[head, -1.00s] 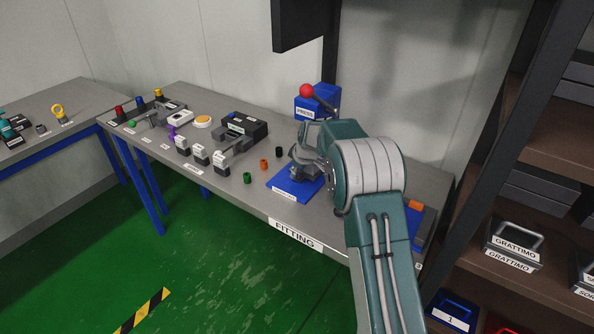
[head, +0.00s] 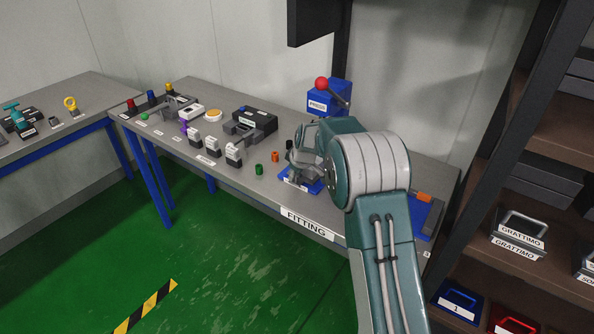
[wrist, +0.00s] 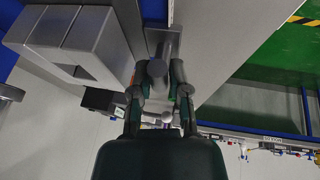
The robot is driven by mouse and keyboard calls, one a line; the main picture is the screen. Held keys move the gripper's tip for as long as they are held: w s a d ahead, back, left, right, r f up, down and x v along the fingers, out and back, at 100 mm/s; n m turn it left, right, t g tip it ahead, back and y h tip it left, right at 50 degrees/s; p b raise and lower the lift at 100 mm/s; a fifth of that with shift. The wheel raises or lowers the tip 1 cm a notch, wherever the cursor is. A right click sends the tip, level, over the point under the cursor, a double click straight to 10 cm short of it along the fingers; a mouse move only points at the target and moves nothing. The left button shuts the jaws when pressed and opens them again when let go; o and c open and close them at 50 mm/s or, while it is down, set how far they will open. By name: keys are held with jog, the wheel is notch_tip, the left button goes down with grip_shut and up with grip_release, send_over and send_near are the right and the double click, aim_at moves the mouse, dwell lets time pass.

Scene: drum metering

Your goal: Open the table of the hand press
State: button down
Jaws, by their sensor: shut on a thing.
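The hand press shows in the head view as a blue block (head: 322,101) labelled PRESS, with a red ball (head: 321,83) on a dark lever. A blue base plate (head: 314,187) lies on the bench in front of it, mostly covered by my arm. My gripper (head: 303,160) is low over this plate. In the wrist view my gripper (wrist: 159,97) is shut on a grey rounded handle (wrist: 157,70), which sits between the two fingers. I cannot tell from the head view how the press table stands, as my arm hides it.
Green (head: 259,169) and orange (head: 275,157) small cylinders stand left of my gripper on the bench. White-and-grey blocks (head: 233,153) and a black box (head: 255,120) are further left. A shelf with labelled bins (head: 518,240) is at the right.

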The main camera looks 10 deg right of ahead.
jog(key=shift+s+a+f, duration=0.1)
jog(key=shift+s+a, duration=0.05)
jog(key=shift+s, duration=0.35)
jog(key=shift+s+a, duration=1.15)
jog(key=shift+a, duration=0.05)
jog(key=shift+d, duration=0.1)
jog(key=c, duration=0.9)
grip_release()
jog(key=shift+d, duration=0.15)
jog(key=shift+o, duration=0.2)
jog(key=shift+d, duration=0.15)
